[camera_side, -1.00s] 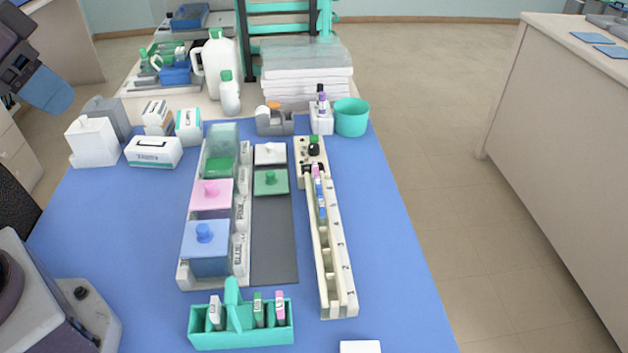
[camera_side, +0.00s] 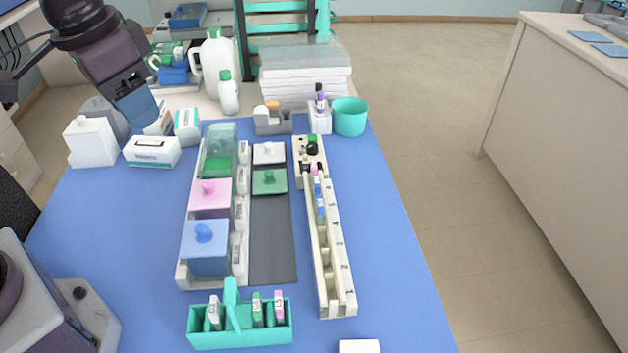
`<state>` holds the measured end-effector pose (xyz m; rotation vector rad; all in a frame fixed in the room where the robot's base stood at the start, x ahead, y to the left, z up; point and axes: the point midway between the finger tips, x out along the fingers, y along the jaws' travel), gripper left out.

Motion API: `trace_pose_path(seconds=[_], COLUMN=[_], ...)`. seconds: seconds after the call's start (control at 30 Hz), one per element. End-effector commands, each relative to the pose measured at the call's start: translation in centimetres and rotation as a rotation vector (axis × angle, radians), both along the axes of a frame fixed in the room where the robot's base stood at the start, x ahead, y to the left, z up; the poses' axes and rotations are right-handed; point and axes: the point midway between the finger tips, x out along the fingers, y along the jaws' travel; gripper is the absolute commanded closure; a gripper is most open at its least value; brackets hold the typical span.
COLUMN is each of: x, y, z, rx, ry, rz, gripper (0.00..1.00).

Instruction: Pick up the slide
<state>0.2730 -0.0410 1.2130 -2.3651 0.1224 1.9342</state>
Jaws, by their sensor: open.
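Several slides with coloured ends stand upright in the teal rack (camera_side: 240,337) at the front of the blue mat: a white-ended slide (camera_side: 214,313) left of the handle, a green-ended slide (camera_side: 257,310) and a pink-ended slide (camera_side: 279,307) to its right. More slides with pink and blue ends (camera_side: 319,195) sit in the far part of the long numbered cream rack (camera_side: 338,280). My gripper (camera_side: 140,112) is in the air at the upper left, over the boxes and far from the teal rack. It is open, with nothing seen in it; its fingertips are hard to make out.
White boxes (camera_side: 153,152) stand at the back left, a teal cup (camera_side: 350,117) at the back right.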

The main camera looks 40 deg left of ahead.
Motion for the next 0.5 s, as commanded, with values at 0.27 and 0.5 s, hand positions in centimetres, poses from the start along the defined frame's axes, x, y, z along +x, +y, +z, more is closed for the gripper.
trace_pose_path(seconds=[0.27, 0.5], x=[9.0, 15.7], y=[-4.3, -8.2], z=[-5.5, -11.6], rx=[0.088, 0.169], ry=[0.090, 0.044], rz=[0.146, 0.367], gripper=[0.60, 0.60])
